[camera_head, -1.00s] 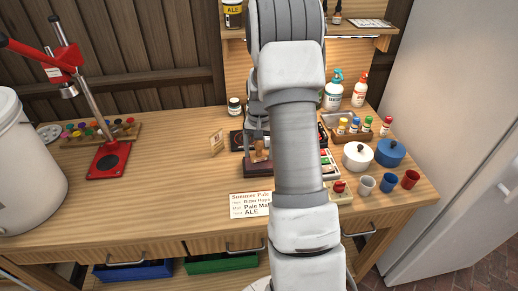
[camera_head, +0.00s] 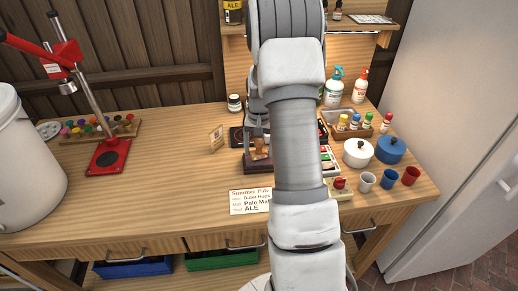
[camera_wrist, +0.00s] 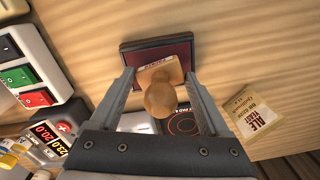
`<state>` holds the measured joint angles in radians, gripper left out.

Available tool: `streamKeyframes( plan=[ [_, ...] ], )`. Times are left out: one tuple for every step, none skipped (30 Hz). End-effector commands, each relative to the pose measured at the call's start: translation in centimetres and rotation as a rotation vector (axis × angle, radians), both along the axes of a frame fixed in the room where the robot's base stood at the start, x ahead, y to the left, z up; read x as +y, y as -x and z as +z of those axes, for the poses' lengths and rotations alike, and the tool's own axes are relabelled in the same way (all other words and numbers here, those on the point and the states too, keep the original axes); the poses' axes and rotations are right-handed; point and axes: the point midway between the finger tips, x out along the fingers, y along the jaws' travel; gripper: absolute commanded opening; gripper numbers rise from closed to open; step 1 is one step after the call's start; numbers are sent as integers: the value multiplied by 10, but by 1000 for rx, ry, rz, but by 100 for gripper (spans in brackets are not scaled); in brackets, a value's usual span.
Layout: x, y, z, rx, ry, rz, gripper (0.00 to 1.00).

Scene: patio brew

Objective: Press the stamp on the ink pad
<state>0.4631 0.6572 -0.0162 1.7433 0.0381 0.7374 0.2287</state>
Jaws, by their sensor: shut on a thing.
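The wooden stamp (camera_wrist: 160,98) with a round knob sits between the fingers of my gripper (camera_wrist: 158,76), which is shut on it. The stamp's block overlaps the ink pad (camera_wrist: 185,50), a dark tray with a deep red surface, in the wrist view. In the head view the stamp (camera_head: 260,148) is upright over the ink pad (camera_head: 256,167), partly hidden by my arm. Whether the stamp's underside touches the pad cannot be told.
A small folded ALE card (camera_wrist: 255,118) and a dark device with a red ring (camera_wrist: 183,123) are near the pad. A switch box (camera_wrist: 22,78) is at the left of the wrist view. A flat label (camera_head: 249,200) lies in front. The bench's left-centre is clear.

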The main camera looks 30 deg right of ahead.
Motion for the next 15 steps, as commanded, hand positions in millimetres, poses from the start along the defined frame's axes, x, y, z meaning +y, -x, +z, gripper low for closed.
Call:
streamKeyframes(
  plan=[
    [0,0,0,0,0,0,22],
    [0,0,0,0,0,0,22],
    [0,0,0,0,0,0,22],
    [0,0,0,0,0,0,22],
    [0,0,-1,0,0,0,22],
    [0,0,-1,0,0,0,22],
    [0,0,-1,0,0,0,22],
    [0,0,-2,0,0,0,22],
    [0,0,-3,0,0,0,22],
    [0,0,-3,0,0,0,22],
    [0,0,-4,0,0,0,22],
    [0,0,-4,0,0,0,22],
    [0,0,-5,0,0,0,22],
    [0,0,-5,0,0,0,22],
    [0,0,-6,0,0,0,22]
  ],
)
